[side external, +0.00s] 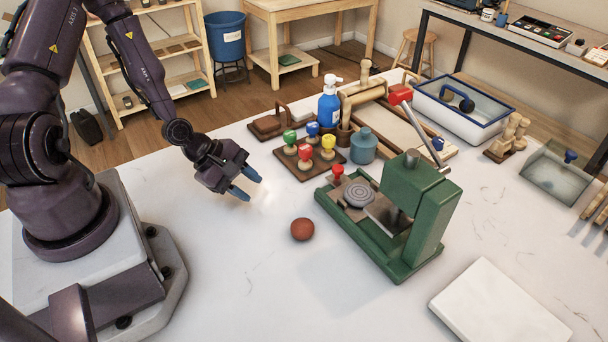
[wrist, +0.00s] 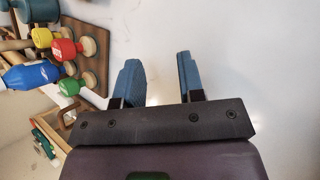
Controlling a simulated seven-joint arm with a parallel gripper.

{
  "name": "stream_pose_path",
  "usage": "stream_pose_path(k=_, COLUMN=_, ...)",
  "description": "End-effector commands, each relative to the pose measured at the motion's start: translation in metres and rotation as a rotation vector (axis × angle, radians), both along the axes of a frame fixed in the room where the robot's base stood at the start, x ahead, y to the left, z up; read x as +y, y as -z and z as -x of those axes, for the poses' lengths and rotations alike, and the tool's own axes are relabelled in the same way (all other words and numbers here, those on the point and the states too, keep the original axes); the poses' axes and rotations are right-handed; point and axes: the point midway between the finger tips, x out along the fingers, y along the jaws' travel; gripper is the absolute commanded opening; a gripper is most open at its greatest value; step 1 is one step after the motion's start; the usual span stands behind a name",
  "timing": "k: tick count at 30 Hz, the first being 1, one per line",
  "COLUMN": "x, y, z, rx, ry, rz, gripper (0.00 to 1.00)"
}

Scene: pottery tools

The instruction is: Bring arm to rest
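My gripper (side external: 251,184) has two blue fingertips and hangs above the white table (side external: 243,270), left of the green press and behind the clay ball. In the wrist view my gripper (wrist: 158,80) shows its fingers spread apart with only bare tabletop between them. It is open and empty, and touches none of the tools. My arm reaches out from its base at the left and bends down toward the table.
A brown clay ball (side external: 302,229) lies in front of a green press (side external: 413,215) with a red handle. A wooden stand (side external: 298,170) holds several colored stamps, also in the wrist view (wrist: 92,60). A blue bottle (side external: 329,107) stands behind. The front table is clear; a white slab (side external: 498,305) lies right.

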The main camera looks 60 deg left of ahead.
Motion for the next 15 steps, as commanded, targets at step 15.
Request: stream_pose_path(k=15, x=0.057, y=-0.130, z=0.062, rx=0.300, ry=1.217, rz=-0.761, gripper=0.36)
